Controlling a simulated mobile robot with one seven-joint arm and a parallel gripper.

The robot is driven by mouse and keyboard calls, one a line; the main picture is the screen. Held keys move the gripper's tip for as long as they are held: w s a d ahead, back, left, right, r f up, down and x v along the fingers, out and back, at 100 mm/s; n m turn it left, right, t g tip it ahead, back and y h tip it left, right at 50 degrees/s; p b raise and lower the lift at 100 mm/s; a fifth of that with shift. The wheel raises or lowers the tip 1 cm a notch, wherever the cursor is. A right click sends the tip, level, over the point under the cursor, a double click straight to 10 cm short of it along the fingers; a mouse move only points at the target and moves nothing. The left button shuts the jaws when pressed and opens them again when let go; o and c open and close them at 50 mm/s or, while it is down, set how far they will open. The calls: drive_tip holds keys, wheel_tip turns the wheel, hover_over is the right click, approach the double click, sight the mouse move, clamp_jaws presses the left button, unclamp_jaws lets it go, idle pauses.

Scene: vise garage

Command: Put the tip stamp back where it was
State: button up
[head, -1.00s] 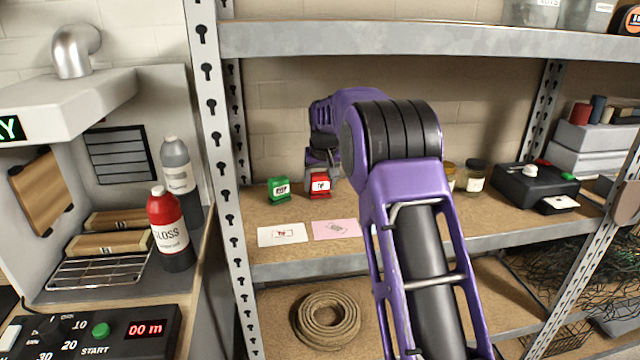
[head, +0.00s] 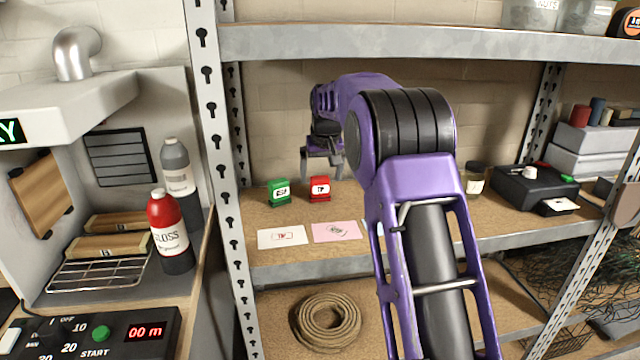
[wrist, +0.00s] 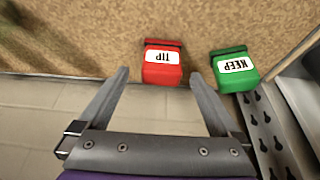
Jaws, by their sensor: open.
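The red tip stamp (head: 319,189) stands upright on the middle shelf, just right of the green keep stamp (head: 279,192). In the wrist view the red stamp (wrist: 162,64) reads TIP and the green stamp (wrist: 235,70) reads KEEP. My gripper (head: 322,166) is open and empty, above and behind the red stamp. In the wrist view its fingers (wrist: 158,75) are spread wide, with the red stamp beyond and between their tips and nothing held.
A white card (head: 283,237) and a pink card (head: 336,231) lie in front of the stamps. A jar (head: 474,180) and a black device (head: 535,187) stand to the right. A perforated upright post (head: 212,130) bounds the shelf at left, and the upper shelf (head: 430,42) lies overhead.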

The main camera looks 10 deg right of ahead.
sight(321, 179)
drive_tip(key=shift+v, duration=1.4)
drive_tip(key=shift+w, duration=0.1)
drive_tip(key=x, duration=0.7)
drive_tip(key=shift+s+a+f, duration=0.1)
drive_tip(key=shift+s+f, duration=0.1)
drive_tip(key=shift+s, duration=0.05)
drive_tip(key=r, duration=0.5)
drive_tip(key=shift+s+r, duration=0.15)
drive_tip(key=shift+s, duration=0.05)
